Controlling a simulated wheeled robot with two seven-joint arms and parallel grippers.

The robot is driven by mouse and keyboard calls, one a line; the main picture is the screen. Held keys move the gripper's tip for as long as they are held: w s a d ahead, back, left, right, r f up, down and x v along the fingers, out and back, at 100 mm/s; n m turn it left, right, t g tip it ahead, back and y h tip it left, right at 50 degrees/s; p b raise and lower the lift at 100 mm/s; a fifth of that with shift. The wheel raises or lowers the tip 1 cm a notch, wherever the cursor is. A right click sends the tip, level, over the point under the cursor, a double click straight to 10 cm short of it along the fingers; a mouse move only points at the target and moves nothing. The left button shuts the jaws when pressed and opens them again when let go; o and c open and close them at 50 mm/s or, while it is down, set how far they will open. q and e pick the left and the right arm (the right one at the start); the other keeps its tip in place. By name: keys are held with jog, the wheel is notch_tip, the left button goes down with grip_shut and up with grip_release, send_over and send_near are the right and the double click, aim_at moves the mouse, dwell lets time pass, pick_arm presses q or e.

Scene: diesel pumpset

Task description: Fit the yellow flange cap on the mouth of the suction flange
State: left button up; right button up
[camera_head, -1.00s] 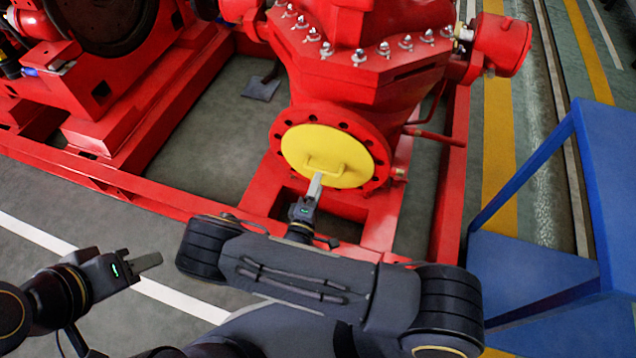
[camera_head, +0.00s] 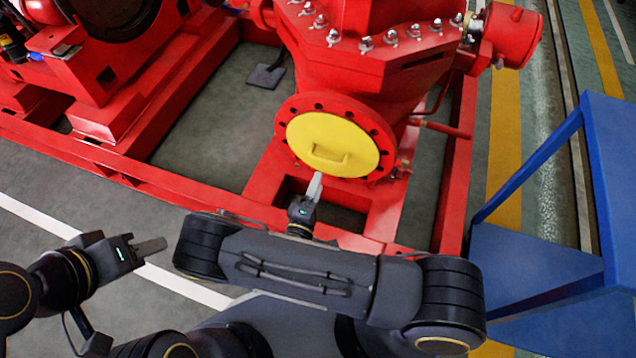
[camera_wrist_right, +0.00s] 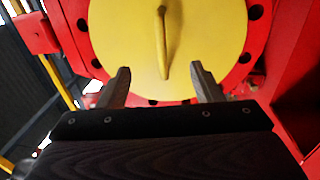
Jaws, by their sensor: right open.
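The round yellow flange cap (camera_head: 335,135) sits over the mouth of the red suction flange (camera_head: 388,152), inside its ring of bolt holes. It looks flat against the flange face, with its handle facing me. In the right wrist view the cap (camera_wrist_right: 215,35) fills the upper middle, with the flange rim (camera_wrist_right: 262,40) around it. My right gripper (camera_head: 316,184) is open and empty, just short of the cap's handle. In the wrist view its two fingers (camera_wrist_right: 160,72) stand either side of the handle's lower end, apart from it. My left gripper (camera_head: 153,246) is away at lower left, seen edge-on.
The red pump body (camera_head: 365,75) with its bolted top rises above the flange. A red base frame (camera_head: 215,205) runs below and to the left. A blue stand (camera_head: 535,265) is at the right. Grey floor lies open at the left.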

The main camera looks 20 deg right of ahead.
jog(key=shift+r+v, duration=0.15)
jog(key=shift+v, duration=1.05)
jog(key=shift+r+v, duration=0.1)
jog(key=shift+v, duration=1.1)
jog(key=f+x, duration=0.1)
jog(key=x, duration=0.6)
jog(key=s+d+r+m+g+y, duration=0.1)
jog(key=s+d+r+m+g, duration=1)
jog(key=g, duration=0.6)
jog(key=s+a+r+m+t+y, duration=0.1)
jog(key=s+r+t+y, duration=0.2)
jog(key=s+r+y, duration=0.35)
jog(key=s+a+r+m+t+y, duration=0.1)
jog(key=s+a+r+t+y, duration=0.15)
jog(key=r+y, duration=0.6)
notch_tip(320, 180, up, 35)
jog(key=t+h+p, duration=0.1)
jog(key=p, duration=3.3)
jog(key=shift+s+d+r, duration=0.2)
jog(key=shift+s+d, duration=0.1)
jog(key=shift+s, duration=0.15)
